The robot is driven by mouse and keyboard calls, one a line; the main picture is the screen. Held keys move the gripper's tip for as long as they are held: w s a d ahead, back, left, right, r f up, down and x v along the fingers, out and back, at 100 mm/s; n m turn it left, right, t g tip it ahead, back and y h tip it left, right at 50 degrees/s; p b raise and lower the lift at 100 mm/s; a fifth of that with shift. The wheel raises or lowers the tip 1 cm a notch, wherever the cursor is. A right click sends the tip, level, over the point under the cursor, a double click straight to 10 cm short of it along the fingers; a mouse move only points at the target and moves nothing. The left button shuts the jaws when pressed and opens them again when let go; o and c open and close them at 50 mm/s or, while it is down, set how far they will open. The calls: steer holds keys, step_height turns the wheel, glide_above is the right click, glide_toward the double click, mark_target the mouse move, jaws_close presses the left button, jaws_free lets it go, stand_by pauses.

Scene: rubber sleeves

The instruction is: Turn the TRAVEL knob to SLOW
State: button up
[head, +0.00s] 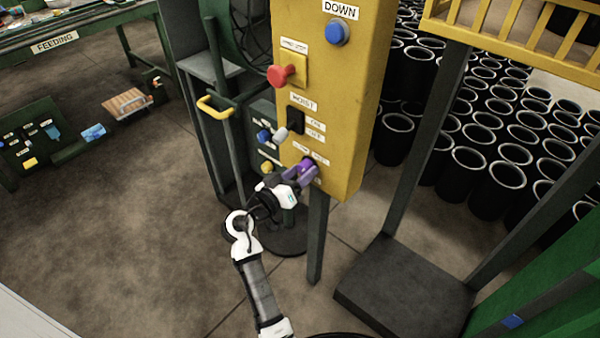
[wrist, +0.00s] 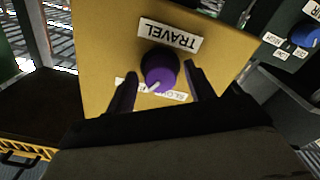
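The TRAVEL knob (wrist: 160,70) has a purple face on a dark base and sits on the yellow panel. Its white mark points down and slightly left in the wrist view. The TRAVEL label (wrist: 170,37) appears upside down above it. A partly covered label, seemingly SLOW (wrist: 172,95), lies below right, and another is mostly hidden below left. My gripper (wrist: 161,78) is open, with one finger on each side of the knob and visible gaps. In the head view my gripper (head: 300,172) is at the panel's lower end and covers part of the knob.
A dark green box with knobs (head: 265,137) stands close at left. Black sleeves (head: 470,165) stand behind at right.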

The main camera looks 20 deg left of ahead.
steer(key=c, duration=0.8)
steer(key=shift+n, duration=0.4)
steer(key=n+p, duration=0.3)
steer(key=n, duration=0.2)
steer(key=shift+d+r+n, duration=0.1)
steer(key=shift+r+n, duration=0.05)
steer(key=shift+n, duration=0.25)
steer(key=n+p, duration=0.3)
steer(key=n, duration=0.2)
steer(key=shift+n, duration=0.3)
steer(key=o, duration=1)
